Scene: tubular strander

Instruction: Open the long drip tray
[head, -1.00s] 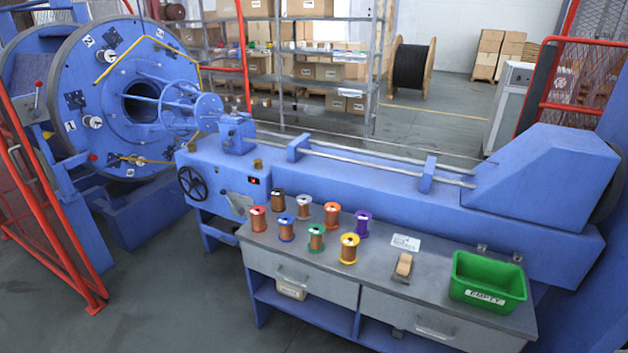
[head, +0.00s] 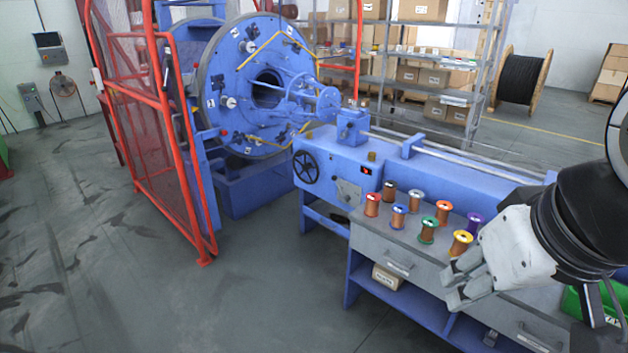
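My gripper (head: 454,286) is at the right of the head view, pointing left, in front of the workbench. Its fingers are apart with nothing between them. I cannot make out a part that is clearly the long drip tray. The blue strander has a round drum (head: 235,95) at its left end and a long blue bed (head: 435,165) running right. A blue base (head: 255,190) sits on the floor below the drum. The bench has a grey drawer (head: 385,258) with a handle, closed. A second drawer (head: 525,330) is partly hidden by my arm.
Several wire spools (head: 428,230) stand on the bench top. A green bin (head: 572,303) is mostly hidden behind my arm. A red mesh guard (head: 145,120) stands left of the drum. The grey floor (head: 120,270) at the left and front is clear.

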